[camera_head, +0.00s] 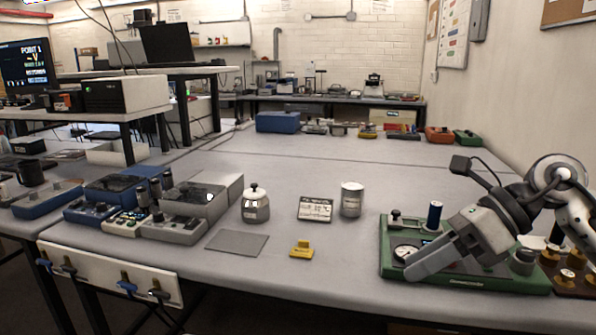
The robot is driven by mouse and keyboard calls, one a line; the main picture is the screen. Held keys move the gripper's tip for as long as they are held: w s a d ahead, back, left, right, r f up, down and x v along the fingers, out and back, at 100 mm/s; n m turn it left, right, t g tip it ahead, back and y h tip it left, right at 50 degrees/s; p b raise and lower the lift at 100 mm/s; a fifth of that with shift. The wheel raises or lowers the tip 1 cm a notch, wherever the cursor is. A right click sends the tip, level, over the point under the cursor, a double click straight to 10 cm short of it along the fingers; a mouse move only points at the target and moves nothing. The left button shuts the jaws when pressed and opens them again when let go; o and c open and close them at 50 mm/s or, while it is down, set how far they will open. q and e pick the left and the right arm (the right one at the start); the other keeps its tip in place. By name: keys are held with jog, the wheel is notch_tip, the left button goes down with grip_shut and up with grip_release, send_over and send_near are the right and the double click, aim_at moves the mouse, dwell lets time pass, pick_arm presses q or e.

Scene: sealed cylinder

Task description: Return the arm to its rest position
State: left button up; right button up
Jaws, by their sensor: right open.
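My right gripper (428,263) comes in from the right. It is open, with its fingers pointing left and down over a green instrument board (470,283). I see no object between its fingers, though the side-on view hides part of the gap. The board carries a round dial (405,252), a blue cylinder (434,215) and a grey knob (523,261). My arm covers part of the board, and I cannot tell whether the fingers touch it. My left gripper is not in view.
A metal can (351,199), a small display (315,209), a lidded pot (255,205), a yellow block (301,250) and a grey plate (237,242) stand on the grey table (330,270). Brown weights (567,277) sit right of the board.

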jog(key=s+a+f+m+y, duration=0.25)
jog(key=a+m+y, duration=0.25)
jog(key=a+y, duration=0.4)
jog(key=d+f+m+t+h, duration=0.3)
jog(key=f+m+t+h, duration=0.4)
jog(key=m, duration=0.9)
jog(key=d+f+m+t+h, duration=0.2)
jog(key=f+m+t+h, duration=0.6)
jog(key=m, duration=0.8)
jog(key=s+d+f+m+g+h, duration=0.1)
jog(key=s+f+m+g, duration=0.4)
jog(key=s+f, duration=0.8)
notch_tip(320, 180, down, 3)
jog(key=m, duration=0.2)
jog(key=shift+f+m, duration=0.15)
jog(key=shift+m, duration=0.25)
